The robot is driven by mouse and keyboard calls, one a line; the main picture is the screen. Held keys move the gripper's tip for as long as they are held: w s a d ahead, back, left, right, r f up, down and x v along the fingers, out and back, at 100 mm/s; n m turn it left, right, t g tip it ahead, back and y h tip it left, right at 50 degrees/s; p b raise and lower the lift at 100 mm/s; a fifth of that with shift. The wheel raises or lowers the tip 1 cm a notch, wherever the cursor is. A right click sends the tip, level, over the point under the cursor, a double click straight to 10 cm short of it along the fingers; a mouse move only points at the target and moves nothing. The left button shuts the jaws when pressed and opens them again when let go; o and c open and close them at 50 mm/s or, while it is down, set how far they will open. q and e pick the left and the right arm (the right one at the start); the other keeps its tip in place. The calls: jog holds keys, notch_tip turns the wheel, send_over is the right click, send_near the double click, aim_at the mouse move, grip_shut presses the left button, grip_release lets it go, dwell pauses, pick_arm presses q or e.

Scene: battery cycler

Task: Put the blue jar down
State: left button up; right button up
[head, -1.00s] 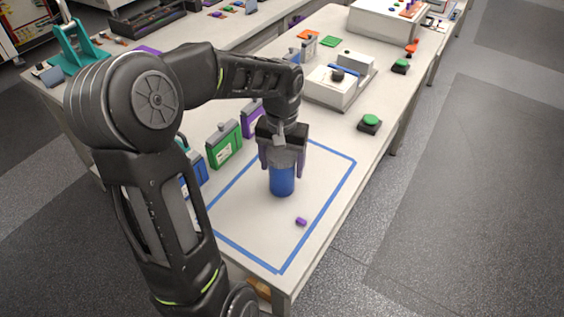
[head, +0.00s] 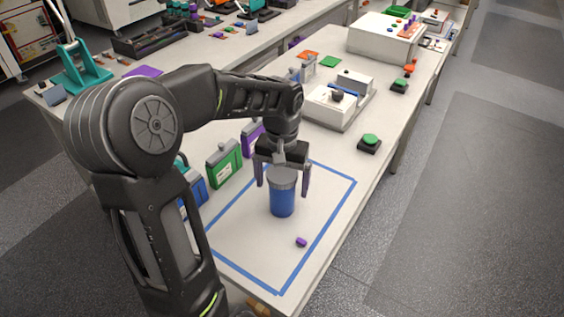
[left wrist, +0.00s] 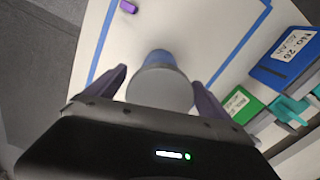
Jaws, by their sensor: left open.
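The blue jar (head: 282,202) with a grey lid stands upright on the white table inside the blue taped outline (head: 318,237). My left gripper (head: 283,186) is above it and open, with one purple finger on each side of the lid. In the left wrist view the jar's grey lid (left wrist: 160,88) lies between the two spread fingers (left wrist: 158,92), with gaps on both sides. My right gripper is not in view.
A small purple piece (head: 301,242) lies in front of the jar. Green (head: 224,165) and blue (head: 194,190) containers stand left of the outline. A white device (head: 338,103) and a green button (head: 370,142) are behind.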

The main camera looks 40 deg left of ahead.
pick_arm(q)
notch_tip(320, 180, up, 11)
jog(key=shift+r+b, duration=0.15)
jog(key=shift+b, duration=0.25)
jog(key=shift+o, duration=0.2)
dwell(0.3)
